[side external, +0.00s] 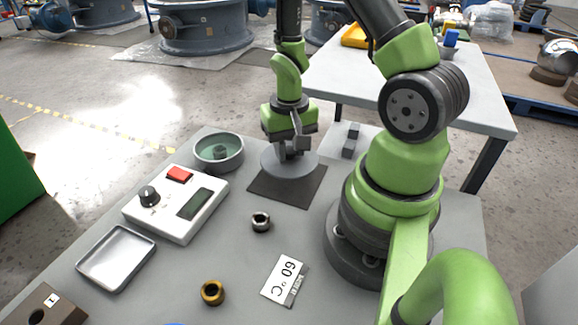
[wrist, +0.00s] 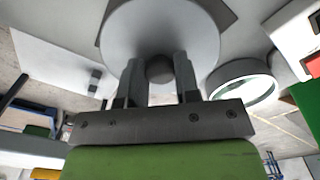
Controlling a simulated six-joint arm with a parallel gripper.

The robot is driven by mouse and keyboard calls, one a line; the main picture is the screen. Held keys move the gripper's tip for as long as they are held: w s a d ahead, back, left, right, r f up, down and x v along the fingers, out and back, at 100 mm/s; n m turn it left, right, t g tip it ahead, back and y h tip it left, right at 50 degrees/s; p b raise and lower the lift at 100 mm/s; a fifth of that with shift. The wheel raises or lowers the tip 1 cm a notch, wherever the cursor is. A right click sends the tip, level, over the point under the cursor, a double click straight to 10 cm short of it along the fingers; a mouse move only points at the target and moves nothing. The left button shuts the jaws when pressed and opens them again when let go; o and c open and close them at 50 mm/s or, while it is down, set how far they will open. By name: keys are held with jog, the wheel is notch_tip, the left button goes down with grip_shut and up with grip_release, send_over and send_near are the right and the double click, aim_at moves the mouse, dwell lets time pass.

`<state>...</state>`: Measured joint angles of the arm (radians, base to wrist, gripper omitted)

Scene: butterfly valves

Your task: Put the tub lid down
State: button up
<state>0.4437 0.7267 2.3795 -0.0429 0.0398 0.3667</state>
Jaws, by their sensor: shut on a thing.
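The tub lid (side external: 274,165) is a round grey disc with a knob on top. It is at the dark square mat (side external: 292,192), level and low over it; I cannot tell if it touches the mat. My gripper (side external: 292,152) points down and is shut on the lid's knob. In the wrist view the lid (wrist: 160,25) fills the upper middle, with the knob between the fingertips of my gripper (wrist: 159,72). The open round tub (side external: 219,153) stands just left of the mat, with a small dark piece inside. It also shows in the wrist view (wrist: 245,92).
A white control box (side external: 176,203) with a red button and knob stands left of the mat. Small grey blocks (side external: 350,142) stand behind right.

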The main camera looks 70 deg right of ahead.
aim_at(289, 166)
jog(key=shift+f, duration=2.45)
jog(key=o, duration=1)
jog(key=shift+f, duration=0.1)
notch_tip(289, 166, up, 12)
jog(key=shift+r, duration=0.1)
jog(key=s+a+r+n+t+y, duration=0.1)
jog(key=s+a+r+n+t, duration=0.1)
jog(key=a+r, duration=0.4)
jog(key=s+a+r+n+t+y, duration=0.1)
jog(key=s+a+r+n+t, duration=0.2)
jog(key=r, duration=0.9)
jog(key=a+t, duration=0.2)
jog(key=a, duration=0.1)
jog(key=shift+s+a, duration=0.15)
jog(key=shift+s, duration=0.2)
